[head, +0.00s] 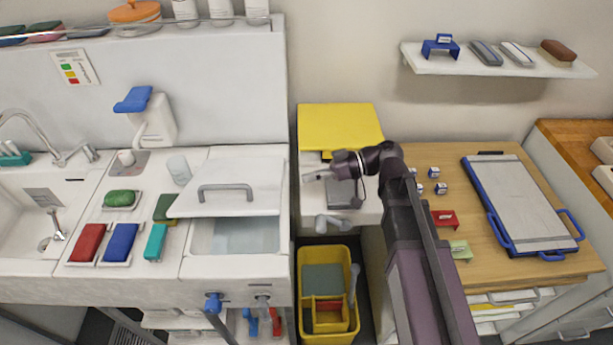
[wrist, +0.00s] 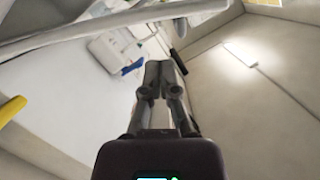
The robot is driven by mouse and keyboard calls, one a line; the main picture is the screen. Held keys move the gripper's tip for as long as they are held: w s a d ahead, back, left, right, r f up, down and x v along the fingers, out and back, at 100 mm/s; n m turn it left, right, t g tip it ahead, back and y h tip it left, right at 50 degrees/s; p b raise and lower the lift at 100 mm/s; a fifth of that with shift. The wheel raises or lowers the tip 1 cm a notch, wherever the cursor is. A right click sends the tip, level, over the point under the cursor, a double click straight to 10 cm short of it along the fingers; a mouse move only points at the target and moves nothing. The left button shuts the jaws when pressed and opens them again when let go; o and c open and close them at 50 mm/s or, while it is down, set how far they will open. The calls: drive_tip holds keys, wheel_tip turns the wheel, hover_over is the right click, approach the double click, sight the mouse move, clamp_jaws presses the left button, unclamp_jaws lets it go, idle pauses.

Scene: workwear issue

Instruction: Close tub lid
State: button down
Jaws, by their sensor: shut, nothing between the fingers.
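The tub (head: 188,262) is set into the white counter, with pale blue water showing in its open front part. Its white lid (head: 240,170) has a grey bar handle (head: 224,188) and stands partly open, its front edge above the tub and behind the tub's front rim. My gripper (head: 306,178) is just right of the lid, apart from the handle, with its fingers pointing left. It is shut and empty. In the wrist view, my gripper (wrist: 158,68) has its fingertips together. A pale bar or edge crosses the top of that view; I cannot tell what it is.
A yellow bucket (head: 328,285) is on the floor below. Left of the tub are a green sponge (head: 165,208), a teal block (head: 155,242) and a white cup (head: 179,170). A wooden table (head: 500,220) is to the right.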

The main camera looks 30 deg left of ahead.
drive_tip(key=shift+d+f, duration=0.1)
drive_tip(key=w+d+f+m+t+h, duration=0.2)
drive_tip(key=w+d+f+m, duration=0.15)
drive_tip(key=d, duration=0.35)
drive_tip(key=w+d+f+m+t+h, duration=0.1)
drive_tip(key=w+d+f+m+t, duration=0.25)
drive_tip(key=d, duration=0.35)
drive_tip(key=w+d+f+m+t+h, duration=0.2)
drive_tip(key=d+f+m, duration=0.2)
drive_tip(key=d, duration=0.3)
drive_tip(key=d+f+m+t+h, duration=0.1)
drive_tip(key=d+m+h, duration=0.2)
drive_tip(key=d, duration=0.9)
drive_tip(key=w+d+f+m+t+h, duration=0.1)
drive_tip(key=d+m+h, duration=0.3)
drive_tip(key=d, duration=0.7)
drive_tip(key=shift+w+d+f+m, duration=0.25)
drive_tip(key=shift+d+f+m, duration=0.1)
drive_tip(key=shift+f+m, duration=0.55)
drive_tip(key=shift+r+t, duration=0.15)
drive_tip(key=shift+t, duration=0.1)
